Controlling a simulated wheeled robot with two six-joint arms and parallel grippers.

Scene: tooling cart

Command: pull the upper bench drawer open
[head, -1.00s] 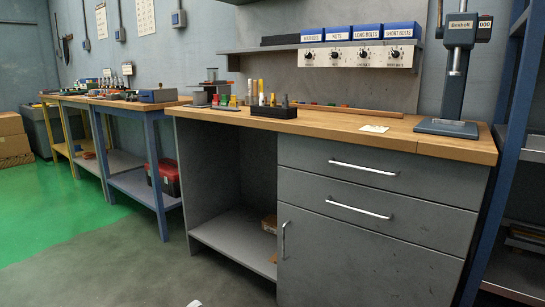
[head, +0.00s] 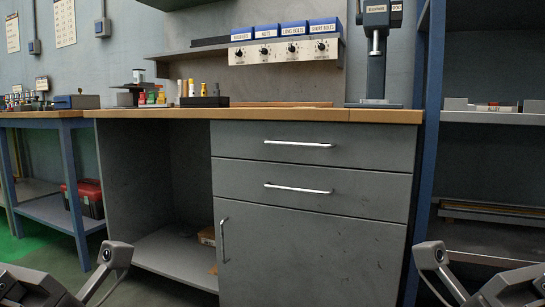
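The upper bench drawer (head: 370,147) is a grey front just below the wooden bench top, flush with the cabinet and shut. Its silver bar handle (head: 298,144) runs level across the front. A second drawer (head: 370,192) with a like handle (head: 297,188) lies below it, also shut. Parts of my two arms show at the bottom left and bottom right corners, well below and apart from the drawer handles. The fingertips of both grippers are not visible.
A cabinet door (head: 300,260) with an upright handle (head: 223,241) is under the drawers. An open bay lies left of it. A blue-framed shelf rack (head: 430,130) stands close on the right. A press (head: 377,50) and a black block (head: 205,101) stand on the bench top.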

